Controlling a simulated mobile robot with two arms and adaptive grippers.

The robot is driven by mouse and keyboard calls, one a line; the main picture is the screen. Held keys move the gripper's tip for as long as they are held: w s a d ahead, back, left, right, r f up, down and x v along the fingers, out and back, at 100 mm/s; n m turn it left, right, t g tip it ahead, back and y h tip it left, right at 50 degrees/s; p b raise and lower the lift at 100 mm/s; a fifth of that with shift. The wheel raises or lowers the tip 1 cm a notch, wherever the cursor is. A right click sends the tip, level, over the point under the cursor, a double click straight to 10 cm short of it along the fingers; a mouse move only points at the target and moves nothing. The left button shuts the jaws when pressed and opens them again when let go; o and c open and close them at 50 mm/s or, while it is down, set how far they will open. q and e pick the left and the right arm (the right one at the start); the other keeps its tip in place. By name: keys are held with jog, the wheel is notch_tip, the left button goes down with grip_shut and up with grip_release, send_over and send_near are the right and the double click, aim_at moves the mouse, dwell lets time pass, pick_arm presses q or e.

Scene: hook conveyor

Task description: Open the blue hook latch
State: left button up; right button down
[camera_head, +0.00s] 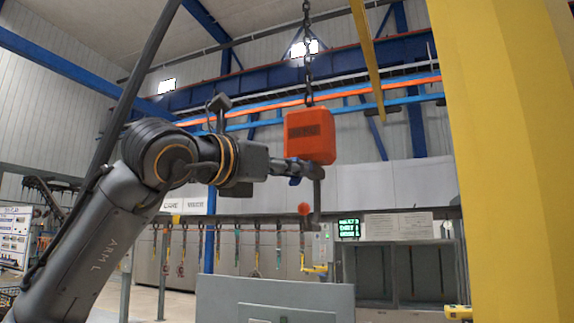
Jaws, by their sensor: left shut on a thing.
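An orange hoist block (310,136) hangs from a dark chain (307,50) near the picture's middle. Below it a dark grey hook (317,203) hangs down, with a small orange-red piece (304,208) at its left side. My left gripper (303,169) comes in level from the left, just under the lower left of the block. It is shut, at a small blue part (295,181) that I take for the hook latch. The fingers hide most of the latch, and its exact angle cannot be told. My right gripper is not in view.
A wide yellow column (508,150) fills the right side. A grey panel (275,297) stands below the hook. Several hanging straps or hooks line a rail (237,226) behind. A small green-lettered display (349,228) is at the back right. Air around the block's right side is free.

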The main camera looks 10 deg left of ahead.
aim_at(289, 159)
pick_arm(q)
jog(key=shift+r+g+y+p, duration=0.4)
jog(key=shift+r+g+p, duration=0.5)
jog(key=shift+p, duration=0.95)
jog(key=shift+n, duration=0.3)
jog(key=shift+w+r+g+p, duration=0.1)
jog(key=shift+r+g+p, duration=0.5)
jog(key=shift+p, duration=1.25)
jog(key=shift+w+r+g+y+p, duration=0.15)
jog(key=shift+r+g+y+p, duration=0.35)
jog(key=shift+p, duration=0.95)
jog(key=shift+n+p, duration=0.3)
jog(key=shift+f, duration=0.1)
jog(key=shift+c, duration=0.2)
